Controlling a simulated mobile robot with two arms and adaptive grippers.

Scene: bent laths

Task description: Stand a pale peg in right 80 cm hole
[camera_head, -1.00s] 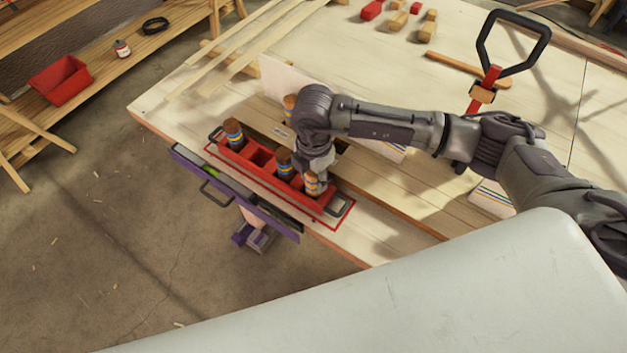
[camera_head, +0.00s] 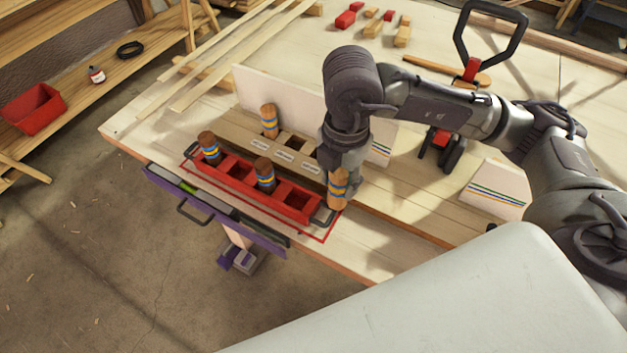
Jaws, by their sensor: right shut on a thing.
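My right gripper (camera_head: 340,170) is shut on a tan peg (camera_head: 338,190) with blue and yellow bands. It holds the peg roughly upright over the right end of the red tray (camera_head: 236,182), beside its handle. Two darker brown-topped pegs stand in the tray, one at the left (camera_head: 210,148) and one near the middle (camera_head: 265,175); the rightmost compartment is empty. Behind the tray lies a wooden board (camera_head: 235,133) with white labels and dark square holes. Another tan banded peg (camera_head: 269,121) stands at its left part. My arm hides the board's right part. My left gripper is not in view.
A white upright panel (camera_head: 250,85) stands behind the board. A clamp with a black loop handle (camera_head: 490,40) and a white striped block (camera_head: 497,188) are to the right. Laths (camera_head: 235,60) lie at the back left.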

